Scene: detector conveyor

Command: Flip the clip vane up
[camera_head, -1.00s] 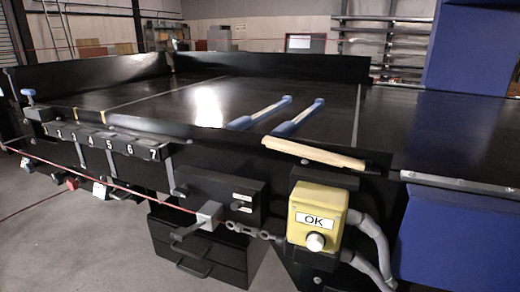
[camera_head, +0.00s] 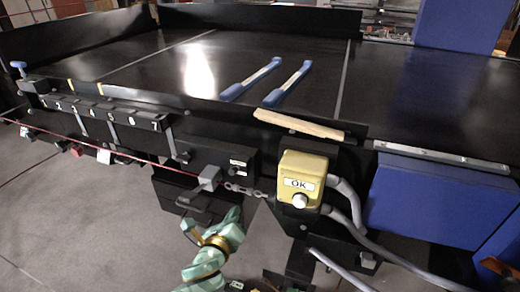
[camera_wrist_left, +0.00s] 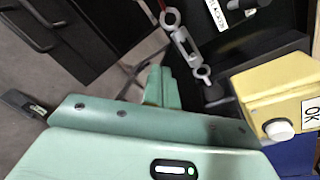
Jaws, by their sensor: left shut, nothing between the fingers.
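I cannot tell for sure which part is the clip vane. A row of dark numbered clip-like blocks (camera_head: 105,112) runs along the conveyor's near side at the left. A grey block with a dark lever (camera_head: 207,178) sits right of it, on the red cord. My left gripper (camera_head: 234,214) is below and right of this block in the head view, apart from the numbered row. In the left wrist view its green fingers (camera_wrist_left: 158,86) are shut and empty, below a grey turnbuckle (camera_wrist_left: 184,45). My right gripper is not in view.
A yellow OK box (camera_head: 302,175) with a white button stands close right of my left gripper, with grey hoses (camera_head: 347,200) beside it. Dark drawers (camera_head: 178,195) are behind the gripper. Two blue-ended bars (camera_head: 288,84) lie on the black belt (camera_head: 150,68). A wooden strip (camera_head: 297,123) lies on the rim.

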